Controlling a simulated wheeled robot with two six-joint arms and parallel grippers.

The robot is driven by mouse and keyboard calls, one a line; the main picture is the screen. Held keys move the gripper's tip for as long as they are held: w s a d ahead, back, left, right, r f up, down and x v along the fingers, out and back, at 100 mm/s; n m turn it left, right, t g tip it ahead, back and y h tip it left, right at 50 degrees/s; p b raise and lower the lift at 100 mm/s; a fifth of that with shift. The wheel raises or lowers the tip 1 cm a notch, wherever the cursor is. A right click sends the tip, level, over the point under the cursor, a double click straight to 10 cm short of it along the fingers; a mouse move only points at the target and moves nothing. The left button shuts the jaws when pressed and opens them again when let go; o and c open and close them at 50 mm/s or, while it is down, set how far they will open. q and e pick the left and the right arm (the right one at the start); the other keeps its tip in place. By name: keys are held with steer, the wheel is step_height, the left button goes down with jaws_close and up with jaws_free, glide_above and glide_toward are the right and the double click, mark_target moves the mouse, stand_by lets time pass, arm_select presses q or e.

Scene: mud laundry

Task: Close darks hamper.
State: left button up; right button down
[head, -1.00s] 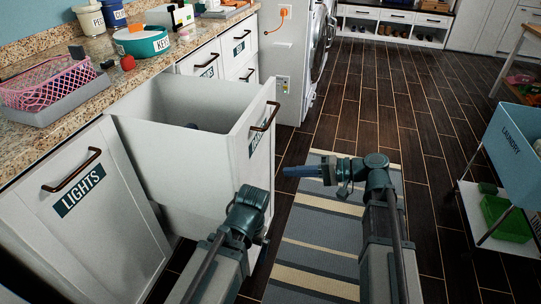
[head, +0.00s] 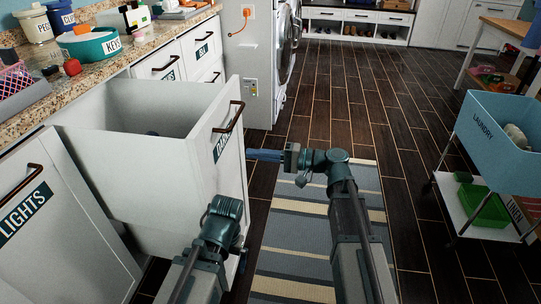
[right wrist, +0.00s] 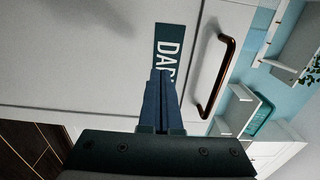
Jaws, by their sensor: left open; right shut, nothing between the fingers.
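The darks hamper (head: 232,165) is a white pull-out bin, standing open from the counter front, with its inside visible from above. Its front carries a dark handle (head: 230,117) and a teal label (head: 222,146), whose start, "DA", reads in the right wrist view (right wrist: 167,45). My right gripper (head: 250,154) is shut and empty, with blue fingers pointing at the hamper front. In the right wrist view its fingertips (right wrist: 160,74) overlap the label's lower end, beside the handle; I cannot tell if they touch. My left gripper (head: 224,210) is open, low beside the hamper front; its fingers are mostly hidden.
The closed lights hamper (head: 70,235) is at the left, under the granite counter (head: 110,70). A striped rug (head: 300,235) lies on the dark floor below my arms. A blue laundry cart (head: 495,135) stands at the right. Open floor lies ahead.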

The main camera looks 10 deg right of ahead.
mark_target(223, 150)
steer(key=x, duration=0.6)
steer(key=shift+w+a, duration=0.1)
steer(key=shift+a, duration=0.25)
steer(key=shift+w+a, duration=0.1)
